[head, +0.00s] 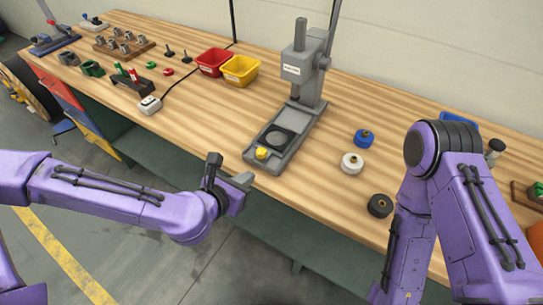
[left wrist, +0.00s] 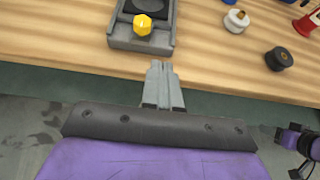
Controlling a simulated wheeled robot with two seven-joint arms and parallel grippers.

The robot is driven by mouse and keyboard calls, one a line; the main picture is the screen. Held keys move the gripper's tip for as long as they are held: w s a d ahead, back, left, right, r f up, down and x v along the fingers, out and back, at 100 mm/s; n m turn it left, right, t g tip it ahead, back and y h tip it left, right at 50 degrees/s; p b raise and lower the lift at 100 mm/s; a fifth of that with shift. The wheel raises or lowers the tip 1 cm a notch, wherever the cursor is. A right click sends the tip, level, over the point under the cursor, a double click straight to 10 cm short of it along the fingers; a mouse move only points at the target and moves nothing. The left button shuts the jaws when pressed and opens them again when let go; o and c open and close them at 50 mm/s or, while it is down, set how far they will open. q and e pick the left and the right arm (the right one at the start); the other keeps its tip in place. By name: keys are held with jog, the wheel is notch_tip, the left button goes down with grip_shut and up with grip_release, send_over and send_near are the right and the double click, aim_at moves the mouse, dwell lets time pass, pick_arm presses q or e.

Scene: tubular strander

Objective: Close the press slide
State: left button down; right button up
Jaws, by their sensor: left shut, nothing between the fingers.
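The grey press (head: 309,80) stands upright on the bench with its base reaching to the front edge. Its slide, with a dark round plate (head: 279,138) and a yellow knob (head: 261,153), lies at the front of the base, in front of the column. The yellow knob also shows in the left wrist view (left wrist: 143,25). My left gripper (head: 243,181) is shut and empty, just off the bench's front edge and a little nearer than the knob. In the left wrist view its fingers (left wrist: 163,72) point at the press base, right of the knob. My right gripper's fingers are not clear.
Blue (head: 364,138), white (head: 352,163) and black (head: 380,206) round pieces stand right of the press. Red (head: 213,62) and yellow (head: 240,71) bins stand to its left. My right arm rises over the bench at the right. Open floor lies below the front edge.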

pick_arm(q)
jog(key=p, duration=0.1)
send_near(277, 154)
jog(key=shift+w+d+f, duration=0.1)
jog(key=shift+d+f, duration=0.1)
jog(key=shift+f, duration=0.95)
jog(key=w+d+p, duration=0.2)
jog(key=w, duration=0.1)
jog(key=shift+w+f, duration=0.15)
jog(key=shift+f, duration=0.05)
jog(key=shift+w+d+f, duration=0.15)
jog(key=shift+w+d, duration=0.1)
jog(key=shift+w, duration=0.2)
pick_arm(e)
notch_tip(277, 154, up, 3)
jog(key=shift+r, duration=0.1)
pick_arm(q)
jog(key=shift+a, duration=0.1)
